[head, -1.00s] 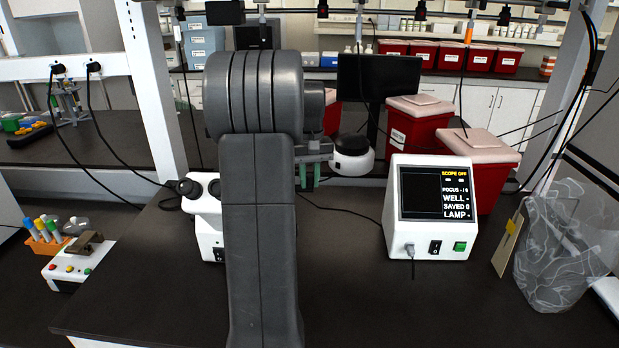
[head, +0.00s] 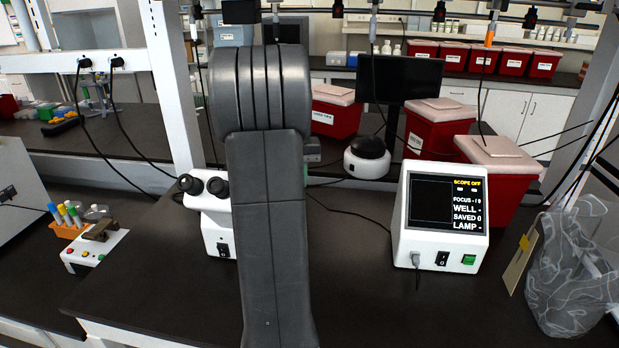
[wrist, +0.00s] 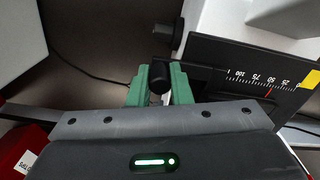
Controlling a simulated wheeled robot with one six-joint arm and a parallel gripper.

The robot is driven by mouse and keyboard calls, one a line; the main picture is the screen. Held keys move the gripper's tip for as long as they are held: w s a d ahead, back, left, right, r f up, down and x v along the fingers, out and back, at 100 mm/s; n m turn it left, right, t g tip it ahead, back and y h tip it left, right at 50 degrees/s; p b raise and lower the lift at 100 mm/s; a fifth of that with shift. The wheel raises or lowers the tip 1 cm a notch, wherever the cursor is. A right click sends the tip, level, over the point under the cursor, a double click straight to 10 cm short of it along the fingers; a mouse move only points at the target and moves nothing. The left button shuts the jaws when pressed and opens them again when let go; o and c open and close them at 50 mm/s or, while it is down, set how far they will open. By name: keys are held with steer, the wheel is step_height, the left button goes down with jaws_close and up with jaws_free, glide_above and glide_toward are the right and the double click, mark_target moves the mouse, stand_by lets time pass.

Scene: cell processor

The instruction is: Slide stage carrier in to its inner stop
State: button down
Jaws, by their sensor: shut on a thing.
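In the wrist view, the stage carrier (wrist: 235,62) is a dark plate at the right with a white scale marked 100 to 25 and a yellow patch at its right end. A thin red mark sits on the scale near the 50. My gripper (wrist: 160,88) has green fingers, shut on a black knob (wrist: 160,75) beside the carrier's left end. In the head view my arm hides the gripper and carrier. The white microscope (head: 214,212) shows left of my arm, its lower right side hidden.
A white control box (head: 440,215) reads SCOPE OFF, right of my arm. Red bins (head: 490,180) and a dark monitor (head: 398,80) stand behind. A clear bag (head: 570,275) is at the right edge. Cables cross the dark bench (head: 370,300).

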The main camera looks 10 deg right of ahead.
steer(key=shift+w, duration=0.1)
steer(key=c, duration=1.3)
jaws_free()
step_height(320, 180, up, 14)
steer(key=shift+f, duration=0.1)
